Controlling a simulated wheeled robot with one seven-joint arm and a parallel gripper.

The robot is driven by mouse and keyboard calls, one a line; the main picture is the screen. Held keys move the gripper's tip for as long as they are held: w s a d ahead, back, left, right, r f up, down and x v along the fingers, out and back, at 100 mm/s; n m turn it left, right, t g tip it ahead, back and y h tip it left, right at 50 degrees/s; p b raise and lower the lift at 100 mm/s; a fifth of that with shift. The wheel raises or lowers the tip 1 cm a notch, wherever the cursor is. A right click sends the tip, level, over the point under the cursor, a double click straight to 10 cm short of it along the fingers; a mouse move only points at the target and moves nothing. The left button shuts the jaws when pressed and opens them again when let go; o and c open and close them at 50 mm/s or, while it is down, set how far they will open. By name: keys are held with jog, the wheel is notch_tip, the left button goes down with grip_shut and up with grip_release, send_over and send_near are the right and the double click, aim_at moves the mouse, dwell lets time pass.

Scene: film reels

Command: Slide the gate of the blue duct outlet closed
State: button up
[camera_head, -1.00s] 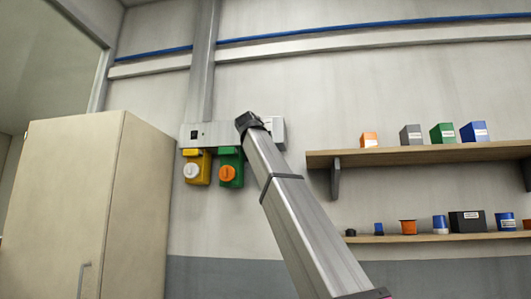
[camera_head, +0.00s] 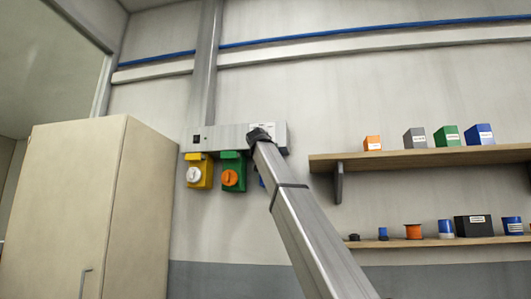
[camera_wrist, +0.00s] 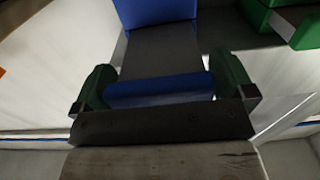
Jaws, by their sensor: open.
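The blue duct outlet (camera_head: 262,181) shows in the head view only as a thin sliver beside my arm, which hides the rest. In the wrist view a blue block (camera_wrist: 155,12) is at the top, with a dark grey face below it. A blue bar (camera_wrist: 160,88) lies across the space between the two green fingers of my gripper (camera_wrist: 165,82). The fingers are apart, one near each end of the bar; I cannot tell whether they touch it. The gate's position is unclear. In the head view my gripper is hidden behind the arm.
A grey box (camera_head: 225,137) on the wall carries a yellow outlet (camera_head: 199,172) and a green outlet (camera_head: 233,172), left of the blue one. A beige cabinet (camera_head: 75,200) stands at the left. Shelves (camera_head: 420,158) with small items are at the right.

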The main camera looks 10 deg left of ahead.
jog(key=shift+w, duration=0.1)
jog(key=c, duration=1)
jog(key=w, duration=0.6)
jog(key=shift+w, duration=0.2)
jog(key=o, duration=1)
jog(key=shift+w, duration=0.1)
